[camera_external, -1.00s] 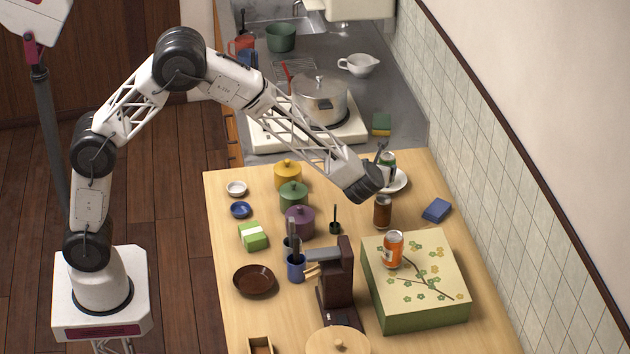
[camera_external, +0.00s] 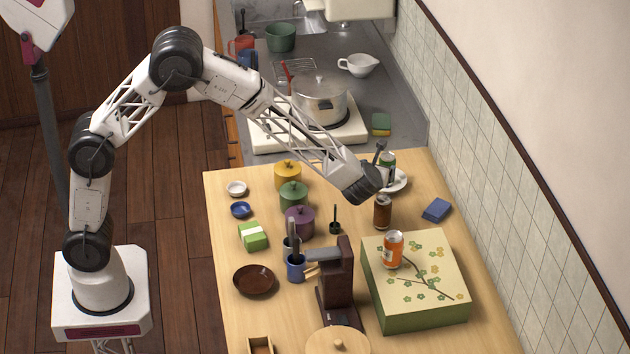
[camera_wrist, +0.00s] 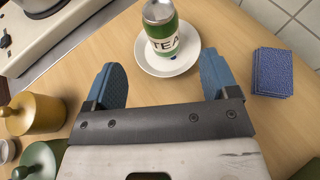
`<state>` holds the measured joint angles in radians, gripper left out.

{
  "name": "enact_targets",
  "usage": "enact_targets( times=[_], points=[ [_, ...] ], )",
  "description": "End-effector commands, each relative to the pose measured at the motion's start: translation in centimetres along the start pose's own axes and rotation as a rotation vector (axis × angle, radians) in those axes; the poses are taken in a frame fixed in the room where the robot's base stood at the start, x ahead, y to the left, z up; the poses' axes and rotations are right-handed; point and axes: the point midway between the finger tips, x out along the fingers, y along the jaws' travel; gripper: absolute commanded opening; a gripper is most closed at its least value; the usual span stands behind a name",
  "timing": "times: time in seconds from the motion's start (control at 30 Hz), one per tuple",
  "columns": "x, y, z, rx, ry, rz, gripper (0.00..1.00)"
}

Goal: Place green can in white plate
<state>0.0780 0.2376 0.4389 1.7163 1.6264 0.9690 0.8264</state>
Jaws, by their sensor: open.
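The green can (camera_wrist: 163,33) has a silver top and a white band reading "TEA". In the wrist view it stands upright on the white plate (camera_wrist: 189,63). In the external view the can (camera_external: 388,160) and the plate (camera_external: 401,181) are partly hidden behind my wrist. My gripper (camera_wrist: 162,82) is open, its two blue fingers apart and empty. The can stands beyond the fingertips in the wrist view, apart from both fingers.
A blue block (camera_wrist: 272,72) lies right of the plate. A brown bottle or can (camera_external: 382,213) and an orange can (camera_external: 393,249) on a floral box (camera_external: 447,290) stand nearer the front. Yellow (camera_external: 288,174), green (camera_external: 293,195) and purple (camera_external: 300,221) lidded pots stand left.

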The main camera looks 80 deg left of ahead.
Motion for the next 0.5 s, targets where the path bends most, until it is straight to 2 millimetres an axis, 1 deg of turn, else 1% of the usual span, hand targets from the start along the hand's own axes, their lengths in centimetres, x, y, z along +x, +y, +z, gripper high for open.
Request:
enact_targets(
  times=[0.17, 0.27, 0.37, 0.47, 0.5],
  points=[
    [-0.6, 0.8, 0.6, -0.032, 0.011, 0.011, 0.8],
    [-1.3, 1.9, 1.4, -0.077, 0.028, 0.028, 0.8],
    [-2.5, 3.6, 2.4, -0.145, 0.053, 0.053, 0.8],
    [-4.1, 5.9, 3.5, -0.235, 0.086, 0.088, 0.8],
    [-4.8, 7.0, 4.0, -0.275, 0.102, 0.104, 0.8]
  ],
)
